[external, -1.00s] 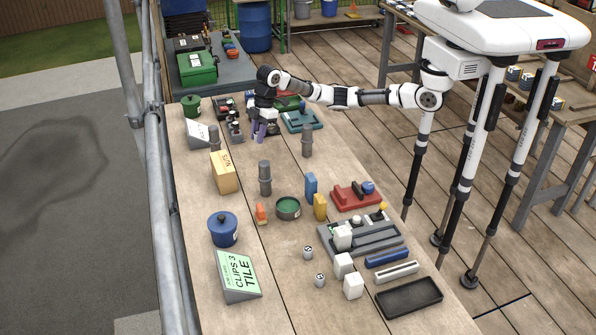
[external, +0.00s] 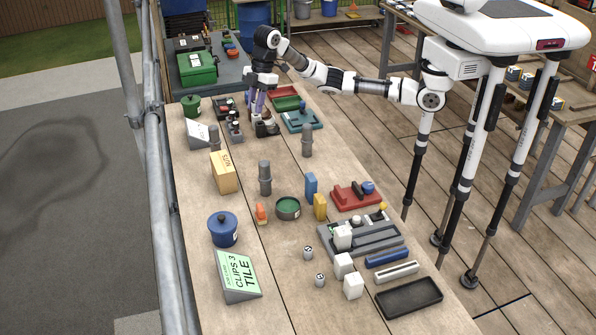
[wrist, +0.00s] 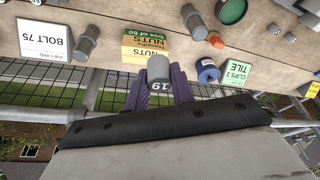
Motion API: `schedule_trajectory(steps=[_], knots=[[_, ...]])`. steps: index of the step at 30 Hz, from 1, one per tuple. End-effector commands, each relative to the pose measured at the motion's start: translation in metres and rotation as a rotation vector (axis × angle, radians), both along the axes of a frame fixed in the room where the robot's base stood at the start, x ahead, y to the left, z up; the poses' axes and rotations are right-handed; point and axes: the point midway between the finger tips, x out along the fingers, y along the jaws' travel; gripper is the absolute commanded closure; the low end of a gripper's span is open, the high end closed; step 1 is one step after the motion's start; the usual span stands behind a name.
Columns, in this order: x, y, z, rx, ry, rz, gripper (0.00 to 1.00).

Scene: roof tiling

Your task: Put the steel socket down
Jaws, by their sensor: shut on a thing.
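The steel socket (wrist: 158,68) is a short grey cylinder with a "19" on its side. It sits between the two purple fingers of my gripper (wrist: 160,92) in the wrist view, and they are shut on it. In the external view my gripper (external: 256,104) is above the far part of the bench, beside a small black holder (external: 266,129). The socket itself is not clear there, hidden by the fingers or too small to tell.
A "BOLT 75" sign (external: 198,133), a yellow nuts box (external: 224,172), grey upright cylinders (external: 265,178) and a teal tray (external: 302,121) stand around. Two small numbered pieces (external: 308,252) lie nearer. The bench (external: 265,285) is bare in patches at the near left.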

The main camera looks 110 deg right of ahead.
Motion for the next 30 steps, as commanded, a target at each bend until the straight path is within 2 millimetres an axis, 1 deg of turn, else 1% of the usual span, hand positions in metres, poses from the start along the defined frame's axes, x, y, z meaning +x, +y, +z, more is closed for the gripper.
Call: schedule_trajectory(steps=[1, 5, 6, 8, 9, 11, 12, 15, 18, 21, 26, 27, 30], knots=[[0.002, 0.017, 0.0, -0.001, 0.0, 0.02, 0.99], [0.006, 0.067, 0.0, 0.0, 0.0, 0.068, 0.99], [0.007, 0.085, 0.0, 0.0, 0.0, 0.086, 0.99], [0.006, 0.114, 0.0, -0.001, -0.001, 0.113, 0.99], [0.005, 0.136, 0.0, 0.0, 0.0, 0.134, 0.99], [0.002, 0.167, 0.0, 0.0, 0.0, 0.163, 0.99], [-0.001, 0.186, 0.0, 0.0, 0.0, 0.181, 0.99], [-0.008, 0.227, 0.0, -0.001, -0.001, 0.217, 0.99], [-0.016, 0.256, 0.0, 0.0, 0.0, 0.246, 0.99], [-0.023, 0.28, 0.0, 0.001, -0.001, 0.267, 0.99], [-0.033, 0.31, 0.0, 0.001, -0.001, 0.297, 0.99], [-0.032, 0.306, -0.009, 0.002, 0.002, 0.293, 0.99], [-0.031, 0.305, -0.021, 0.002, 0.001, 0.291, 0.99]])
